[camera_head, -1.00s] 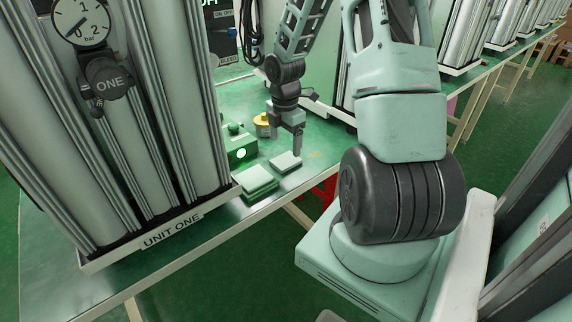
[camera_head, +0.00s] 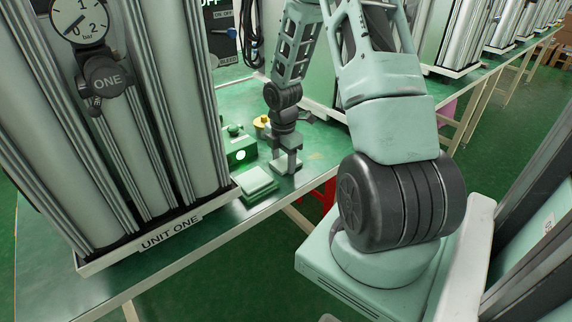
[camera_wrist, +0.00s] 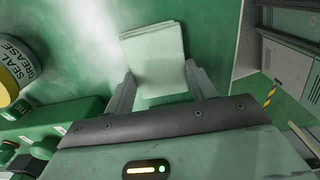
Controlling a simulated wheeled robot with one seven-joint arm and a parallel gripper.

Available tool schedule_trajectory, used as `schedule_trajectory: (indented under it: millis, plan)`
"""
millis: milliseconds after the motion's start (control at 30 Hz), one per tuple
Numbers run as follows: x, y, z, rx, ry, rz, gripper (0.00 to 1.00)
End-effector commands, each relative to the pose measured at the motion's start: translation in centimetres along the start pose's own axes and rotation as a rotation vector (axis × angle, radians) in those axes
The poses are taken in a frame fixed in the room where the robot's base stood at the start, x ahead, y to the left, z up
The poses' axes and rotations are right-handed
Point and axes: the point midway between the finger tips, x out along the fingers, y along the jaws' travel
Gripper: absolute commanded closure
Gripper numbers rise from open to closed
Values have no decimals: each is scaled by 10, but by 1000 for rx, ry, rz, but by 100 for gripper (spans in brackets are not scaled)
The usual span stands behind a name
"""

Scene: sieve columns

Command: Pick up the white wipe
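The white wipe (camera_head: 284,169) is a pale, flat folded square on the green bench. In the wrist view the wipe (camera_wrist: 154,52) shows layered edges and lies between and beyond the fingertips. My gripper (camera_head: 287,158) points down directly over it, low at the bench. In the wrist view the fingers of my gripper (camera_wrist: 160,78) are apart, one on each side of the wipe's near part. I cannot tell whether they touch it.
A similar pale stack (camera_head: 258,182) lies close to the left. A green box (camera_head: 240,150) with a lit white button stands behind it. A yellow-topped grease tin (camera_wrist: 12,70) stands beside the gripper. The UNIT ONE columns (camera_head: 130,120) rise at left. The bench's front edge is near.

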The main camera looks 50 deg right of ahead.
Motion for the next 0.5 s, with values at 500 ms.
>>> schedule_trajectory:
  millis: [500]
  plan:
    - [-29,1,1,3,-1,4,70]
